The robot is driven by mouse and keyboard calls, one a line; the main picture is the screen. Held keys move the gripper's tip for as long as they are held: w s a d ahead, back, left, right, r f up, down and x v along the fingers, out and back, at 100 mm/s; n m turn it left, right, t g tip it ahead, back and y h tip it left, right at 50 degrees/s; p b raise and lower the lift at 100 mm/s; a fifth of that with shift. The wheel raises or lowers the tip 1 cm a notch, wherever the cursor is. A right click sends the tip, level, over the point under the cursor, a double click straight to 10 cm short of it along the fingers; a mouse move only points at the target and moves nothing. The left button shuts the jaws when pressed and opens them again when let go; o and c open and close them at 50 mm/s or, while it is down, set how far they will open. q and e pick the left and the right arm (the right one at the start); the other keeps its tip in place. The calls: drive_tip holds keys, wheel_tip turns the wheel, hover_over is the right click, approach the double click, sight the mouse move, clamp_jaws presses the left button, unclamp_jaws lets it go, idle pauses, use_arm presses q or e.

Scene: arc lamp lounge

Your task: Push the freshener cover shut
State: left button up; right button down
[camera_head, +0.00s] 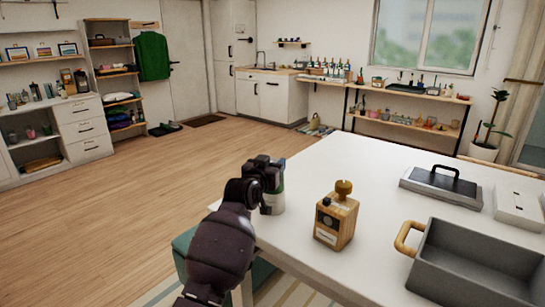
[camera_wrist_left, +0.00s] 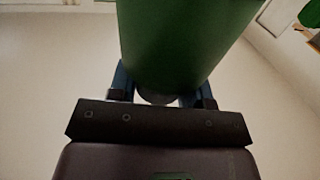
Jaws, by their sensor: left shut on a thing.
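My left gripper (camera_head: 267,178) is at the left edge of the white table (camera_head: 345,160). It is shut on a green and pale cylinder (camera_head: 274,202), which seems to be the freshener. In the left wrist view the green side of the cylinder (camera_wrist_left: 185,40) fills the space between and above the fingers (camera_wrist_left: 160,92). I cannot make out its cover or whether that is open or shut. A wooden box-shaped bottle (camera_head: 336,222) with a round knob on top and a pale label stands on the table, right of the gripper and apart from it. My right gripper is not in view.
A grey bin (camera_head: 465,262) with a wooden handle stands at the table's right front. A dark lidded tray (camera_head: 440,188) and a white box (camera_head: 518,205) lie behind it. The table's middle and back left are clear.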

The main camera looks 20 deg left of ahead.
use_arm(q)
drive_tip(key=shift+f, duration=0.35)
drive_tip(key=o, duration=1.3)
drive_tip(key=shift+s, duration=0.45)
drive_tip(key=s+a+p, duration=0.1)
drive_tip(key=s+p, duration=0.1)
drive_tip(key=s, duration=0.8)
drive_tip(key=shift+r, duration=0.2)
